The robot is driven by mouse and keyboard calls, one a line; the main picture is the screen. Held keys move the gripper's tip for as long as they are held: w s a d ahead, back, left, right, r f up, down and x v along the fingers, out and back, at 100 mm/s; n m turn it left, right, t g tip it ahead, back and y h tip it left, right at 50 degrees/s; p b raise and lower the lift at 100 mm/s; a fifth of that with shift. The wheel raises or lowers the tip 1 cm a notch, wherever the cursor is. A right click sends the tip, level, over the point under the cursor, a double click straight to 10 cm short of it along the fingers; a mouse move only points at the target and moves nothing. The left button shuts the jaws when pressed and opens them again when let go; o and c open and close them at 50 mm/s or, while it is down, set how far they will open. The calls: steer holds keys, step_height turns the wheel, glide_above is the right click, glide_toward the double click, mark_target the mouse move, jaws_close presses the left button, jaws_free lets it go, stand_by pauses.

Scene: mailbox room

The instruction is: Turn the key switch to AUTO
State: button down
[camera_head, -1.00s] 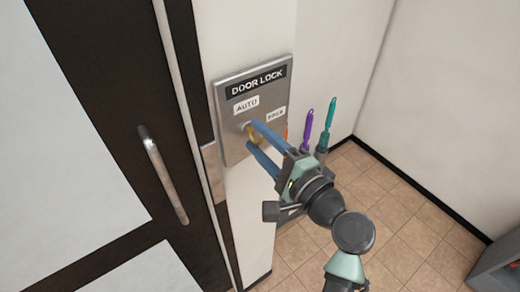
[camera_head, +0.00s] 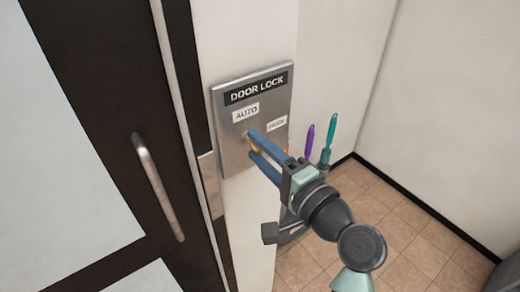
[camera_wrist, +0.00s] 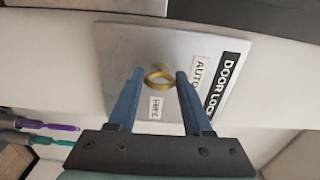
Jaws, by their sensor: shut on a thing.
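The key switch has a brass-coloured key (camera_head: 255,146) in the metal DOOR LOCK panel (camera_head: 231,158). The AUTO label (camera_head: 246,113) is at the panel's upper left and the FREE label (camera_head: 277,124) at its right. My gripper (camera_head: 250,144) reaches the panel from the lower right, its blue fingers shut on the key and hiding part of it. In the wrist view the key's ring-shaped head (camera_wrist: 159,77) lies between the two fingertips (camera_wrist: 160,73), with the FREE label (camera_wrist: 156,107) below it and the AUTO label (camera_wrist: 199,75) to its right.
A dark-framed door with a long metal handle (camera_head: 158,187) is left of the panel. Purple (camera_head: 309,142) and teal (camera_head: 328,140) handled tools stand behind my gripper. Tiled floor (camera_head: 400,215) is open at the right, with a grey object (camera_head: 507,275) at the lower right edge.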

steer(key=shift+c, duration=1.6)
jaws_free()
steer(key=shift+s+d, duration=0.1)
steer(key=b+v, duration=0.3)
steer(key=v, duration=0.9)
steer(key=shift+s+d, duration=0.2)
steer(key=shift+s, duration=0.1)
